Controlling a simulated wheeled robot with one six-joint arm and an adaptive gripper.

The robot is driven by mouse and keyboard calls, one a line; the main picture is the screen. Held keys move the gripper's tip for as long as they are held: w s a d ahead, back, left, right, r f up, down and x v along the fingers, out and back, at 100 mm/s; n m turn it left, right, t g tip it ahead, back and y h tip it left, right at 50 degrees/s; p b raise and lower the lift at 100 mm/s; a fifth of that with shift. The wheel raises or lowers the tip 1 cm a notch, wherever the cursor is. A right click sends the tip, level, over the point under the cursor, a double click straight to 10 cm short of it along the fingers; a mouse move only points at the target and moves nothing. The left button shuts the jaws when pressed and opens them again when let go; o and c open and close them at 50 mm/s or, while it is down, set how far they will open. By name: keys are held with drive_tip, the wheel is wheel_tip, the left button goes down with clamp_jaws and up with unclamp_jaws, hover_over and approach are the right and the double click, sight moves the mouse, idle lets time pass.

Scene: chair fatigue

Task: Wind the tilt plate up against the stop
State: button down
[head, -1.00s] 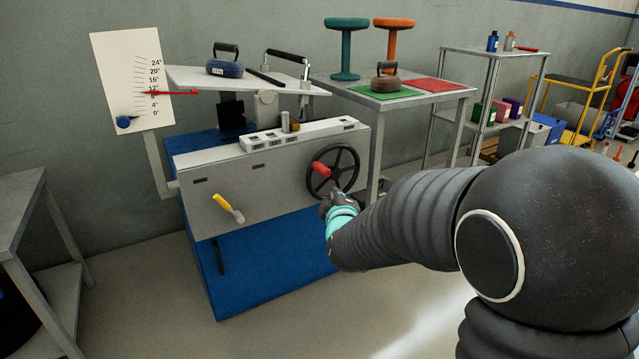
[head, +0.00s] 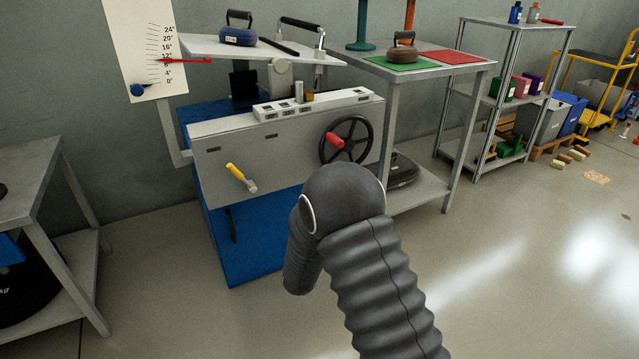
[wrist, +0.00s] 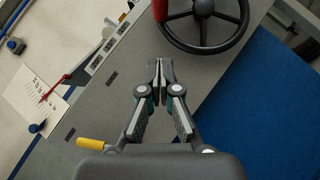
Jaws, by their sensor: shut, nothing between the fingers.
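The tilt plate (head: 200,49) is a light panel on top of the blue and grey machine, carrying a blue kettle-shaped weight (head: 238,30). The angle scale (head: 140,40) stands at its left, with a red pointer (head: 185,60) between the 8 and 12 degree marks. A black handwheel (head: 355,152) with a red knob (head: 334,140) is on the machine's front; the wheel also shows at the top of the wrist view (wrist: 208,47). My gripper (wrist: 160,64) is shut and empty, apart from the wheel and below it in that view. My arm hides it in the head view. The stop is not clearly identifiable.
A yellow-handled lever (head: 240,176) sticks out of the front panel. A grey table (head: 470,67) with green and red mats stands to the right, a grey bench (head: 30,160) to the left. The floor in front is mostly clear.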

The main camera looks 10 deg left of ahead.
sight(334, 144)
drive_tip(key=w+d+r+p, duration=0.1)
drive_tip(key=w+d+r, duration=0.2)
drive_tip(key=w+r, duration=0.3)
drive_tip(key=shift+w+r+p, duration=0.15)
drive_tip(key=shift+w+p, duration=0.2)
drive_tip(key=shift+w, duration=1.15)
drive_tip(key=shift+r, duration=0.1)
drive_tip(key=shift+w+d+r+m+g+h, duration=0.15)
drive_tip(key=shift+r+m+g+h, duration=0.1)
drive_tip(key=shift+r+m+g, duration=0.25)
drive_tip(key=shift+w+d+r+m+g+h, duration=0.1)
drive_tip(key=shift+r+m+g+h, duration=0.2)
drive_tip(key=shift+m, duration=0.3)
drive_tip(key=shift+d+r, duration=0.1)
drive_tip(key=shift+r, duration=0.05)
drive_tip(key=shift+b, duration=0.3)
